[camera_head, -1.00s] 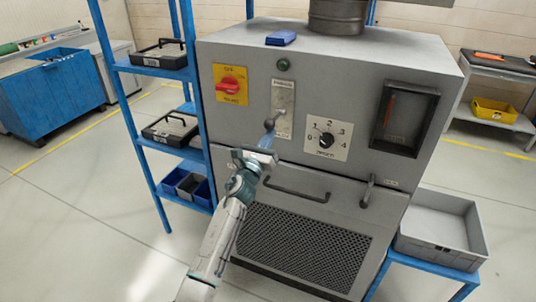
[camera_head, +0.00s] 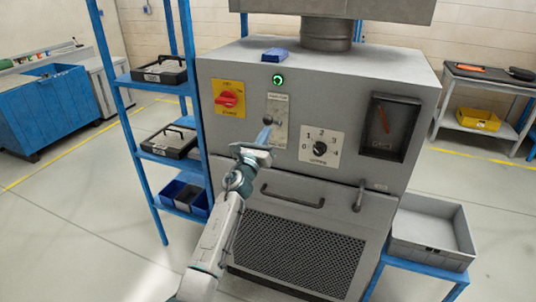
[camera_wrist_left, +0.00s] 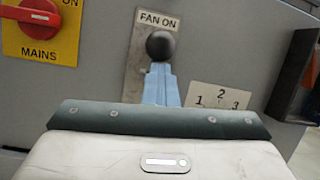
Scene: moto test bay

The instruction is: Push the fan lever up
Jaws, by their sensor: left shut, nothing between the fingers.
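The fan lever, with a dark ball knob (camera_head: 268,119), sits on a light plate (camera_head: 279,108) on the front of the grey machine. In the left wrist view the knob (camera_wrist_left: 160,45) is just below the "FAN ON" label (camera_wrist_left: 158,21). My left gripper (camera_head: 264,134) is shut and empty, its blue fingertips right under the knob; in the wrist view the fingers (camera_wrist_left: 160,84) seem to meet the knob's underside. The lever's shaft is hidden behind the knob and fingers. My right gripper is not in view.
A red mains switch (camera_head: 227,99) on a yellow plate is left of the lever. A numbered dial (camera_head: 320,148) is to the right, above a bar handle (camera_head: 292,196). A green lamp (camera_head: 279,80) glows above. A blue shelf rack (camera_head: 147,200) stands close on the left.

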